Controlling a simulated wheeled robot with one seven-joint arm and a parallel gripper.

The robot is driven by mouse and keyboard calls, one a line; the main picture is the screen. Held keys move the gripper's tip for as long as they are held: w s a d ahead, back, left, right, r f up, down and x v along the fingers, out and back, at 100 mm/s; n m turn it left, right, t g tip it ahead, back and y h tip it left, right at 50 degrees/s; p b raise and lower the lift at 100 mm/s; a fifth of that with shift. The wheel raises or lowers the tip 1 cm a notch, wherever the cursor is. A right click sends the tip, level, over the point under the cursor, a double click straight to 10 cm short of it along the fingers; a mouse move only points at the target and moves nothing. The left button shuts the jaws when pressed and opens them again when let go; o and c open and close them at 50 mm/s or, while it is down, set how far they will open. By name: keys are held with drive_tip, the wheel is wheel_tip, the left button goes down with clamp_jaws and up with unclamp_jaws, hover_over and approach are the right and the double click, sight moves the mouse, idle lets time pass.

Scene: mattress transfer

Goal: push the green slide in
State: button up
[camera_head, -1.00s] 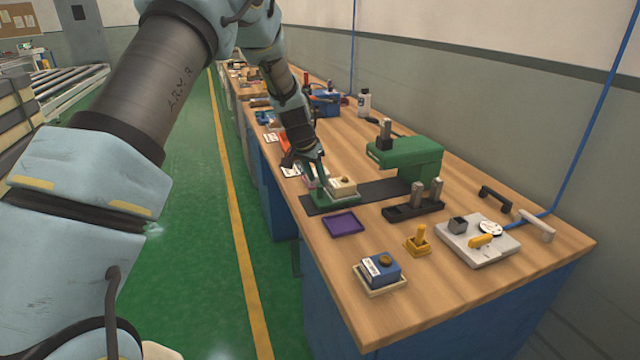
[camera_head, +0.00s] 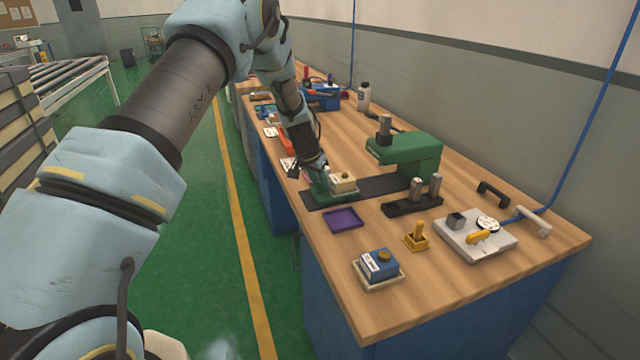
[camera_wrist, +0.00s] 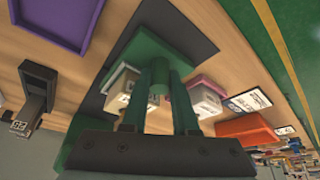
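The green slide (camera_head: 347,194) lies on a dark strip (camera_head: 385,187) on the workbench, carrying a cream block (camera_head: 343,181). The strip leads right to the green press (camera_head: 405,152); the slide is left of it, outside. My gripper (camera_head: 318,184) is low at the slide's left end. In the wrist view, the green fingers of my gripper (camera_wrist: 165,98) reach down to the slide (camera_wrist: 150,48), with a rounded green post (camera_wrist: 158,80) between them. Whether they press on the post is unclear. The cream block (camera_wrist: 118,92) shows beside the fingers.
A purple tray (camera_head: 343,219) lies in front of the strip. A black holder with metal posts (camera_head: 412,204), a yellow lever piece (camera_head: 417,238), a blue box (camera_head: 379,265) and a grey panel (camera_head: 474,241) stand nearer. Several small items lie beyond my gripper.

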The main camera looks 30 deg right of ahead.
clamp_jaws()
idle(0.9)
drive_tip(key=shift+d, duration=0.1)
